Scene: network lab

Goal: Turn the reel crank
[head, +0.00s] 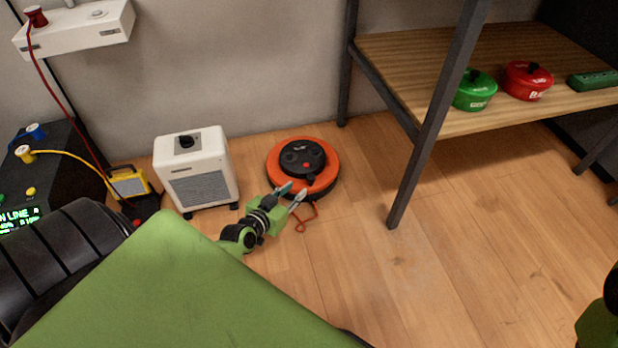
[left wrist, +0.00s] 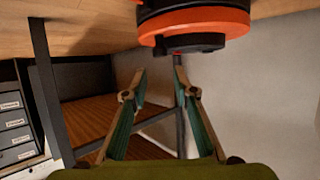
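The reel is a round orange disc (head: 274,160) with a black hub (head: 300,157) on the floor against the wall. A small red spot (head: 306,166) shows on the hub; I cannot tell clearly which part is the crank. The reel's orange rim (left wrist: 200,20) also fills the top of the left wrist view. My left gripper (head: 292,190) is at the reel's near edge, its two fingers apart with nothing between them. The open fingers (left wrist: 160,74) point toward the reel in the left wrist view. My right gripper is out of view; only part of that arm shows at the right edge.
A white heater-like box (head: 197,170) stands left of the reel. A red cord (head: 303,221) lies near the gripper. The front-right floor is clear.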

